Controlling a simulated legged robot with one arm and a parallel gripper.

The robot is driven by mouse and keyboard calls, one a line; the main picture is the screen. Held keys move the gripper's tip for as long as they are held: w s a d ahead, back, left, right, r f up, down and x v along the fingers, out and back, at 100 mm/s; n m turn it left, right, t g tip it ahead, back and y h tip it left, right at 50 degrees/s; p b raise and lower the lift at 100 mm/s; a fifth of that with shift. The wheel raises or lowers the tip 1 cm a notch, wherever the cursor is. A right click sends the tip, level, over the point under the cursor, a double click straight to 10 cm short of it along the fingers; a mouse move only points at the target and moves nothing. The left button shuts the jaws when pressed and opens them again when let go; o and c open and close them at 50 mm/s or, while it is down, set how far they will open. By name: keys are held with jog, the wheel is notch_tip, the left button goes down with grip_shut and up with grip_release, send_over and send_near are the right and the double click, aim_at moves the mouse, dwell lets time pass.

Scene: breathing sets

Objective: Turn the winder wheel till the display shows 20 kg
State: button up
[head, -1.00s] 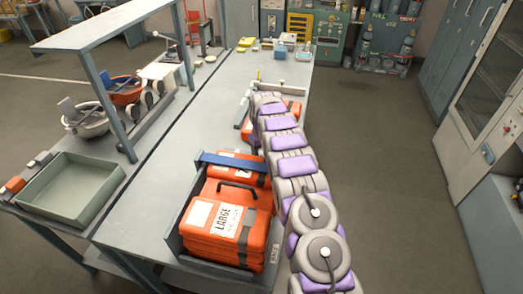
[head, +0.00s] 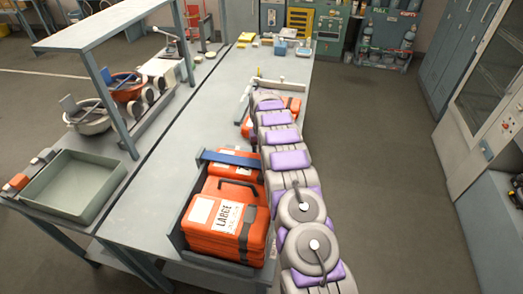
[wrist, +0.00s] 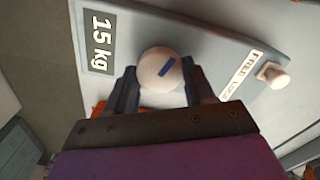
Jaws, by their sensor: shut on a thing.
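In the wrist view the display (wrist: 98,38) is a dark label reading "15 kg" on a pale grey panel (wrist: 215,45). Just right of it is a round off-white knob (wrist: 155,62) with a short blue mark, which looks like the winder wheel. My gripper (wrist: 160,85) is shut on this knob, one dark finger on each side. The knob's lower edge is close to the gripper body. In the head view my arm reaches away along the bench's right side, and its far end hides the gripper and wheel.
A second small pale knob (wrist: 273,75) sits beside a white label on the panel. An empty grey-green tray (head: 70,185) is at left. The floor (head: 390,180) right of my arm is clear.

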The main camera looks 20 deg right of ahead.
jog(key=shift+w+r, duration=0.15)
jog(key=shift+w, duration=0.05)
jog(key=o, duration=0.8)
jog(key=shift+o, duration=1.2)
jog(key=shift+s, duration=0.1)
notch_tip(320, 180, up, 17)
jog(key=p, duration=0.2)
